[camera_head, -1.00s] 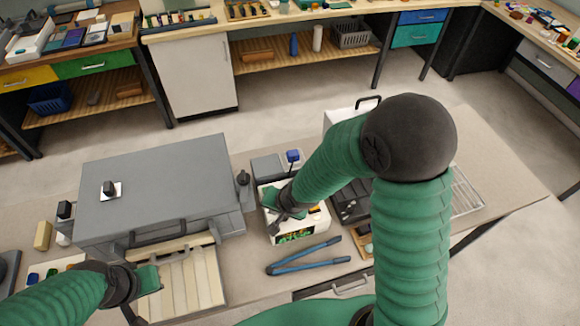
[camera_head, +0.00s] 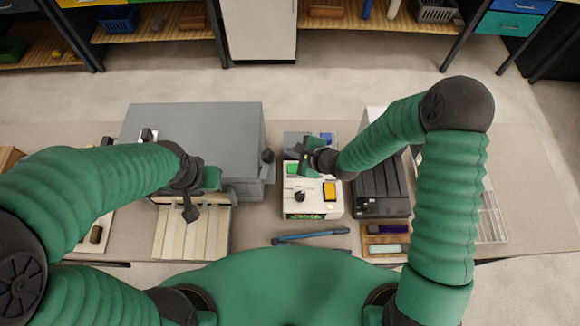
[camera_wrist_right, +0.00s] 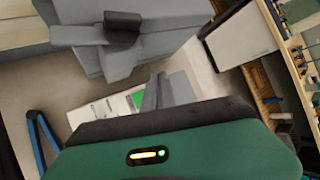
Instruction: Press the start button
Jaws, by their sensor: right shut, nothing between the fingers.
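A white device (camera_head: 313,211) stands on the table in front of me. My right gripper (camera_head: 304,158) is shut and empty, over the back of the device beside the green button. In the right wrist view the green button (camera_wrist_right: 137,99) shows just left of the grey fingers (camera_wrist_right: 158,90); I cannot tell whether they touch it. My left gripper (camera_head: 190,210) hangs over the pale slatted tray, and its jaws are unclear.
A large grey box (camera_head: 200,125) stands left of the device. A blue-handled tool (camera_head: 310,236) lies in front of it. A black unit (camera_head: 380,190) and a wire rack (camera_head: 490,215) are to the right. The pale slatted tray (camera_head: 190,240) is at the front left.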

